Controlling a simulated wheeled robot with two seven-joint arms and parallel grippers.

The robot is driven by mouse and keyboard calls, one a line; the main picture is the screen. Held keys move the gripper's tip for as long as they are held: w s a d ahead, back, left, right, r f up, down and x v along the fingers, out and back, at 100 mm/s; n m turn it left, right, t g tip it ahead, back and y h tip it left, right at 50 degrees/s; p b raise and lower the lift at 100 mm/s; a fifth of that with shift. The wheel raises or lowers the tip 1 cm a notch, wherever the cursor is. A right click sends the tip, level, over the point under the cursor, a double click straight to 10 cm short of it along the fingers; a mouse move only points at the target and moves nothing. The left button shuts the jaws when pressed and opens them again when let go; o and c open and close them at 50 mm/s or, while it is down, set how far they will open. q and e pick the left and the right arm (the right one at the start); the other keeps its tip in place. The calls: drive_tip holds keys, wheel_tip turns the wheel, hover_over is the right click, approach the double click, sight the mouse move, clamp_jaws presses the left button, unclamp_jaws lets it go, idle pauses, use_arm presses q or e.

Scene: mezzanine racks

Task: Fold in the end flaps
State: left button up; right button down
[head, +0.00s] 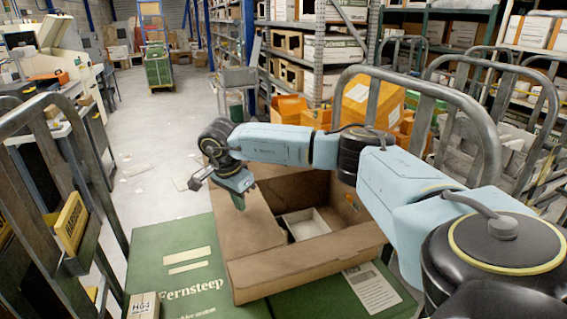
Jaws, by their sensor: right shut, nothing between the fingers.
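A brown cardboard carton (290,273) stands on green cartons, its top partly open. A flat brown panel, which looks like its left end flap (252,228), lies over the left part of the opening. The carton's right side is partly behind my right arm, and I cannot clearly tell how a flap there lies. My left gripper is not in view.
Green cartons (172,244) lie under the carton, and a small labelled box (143,305) stands at the front left. Metal cage rails (70,150) rise left and right. Orange boxes (372,100) stand behind. The aisle floor (160,125) at back left is mostly clear.

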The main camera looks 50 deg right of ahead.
wheel_tip(320, 180, up, 12)
drive_tip(key=p, duration=0.9)
drive_tip(key=shift+r, duration=0.2)
drive_tip(key=shift+f, duration=0.1)
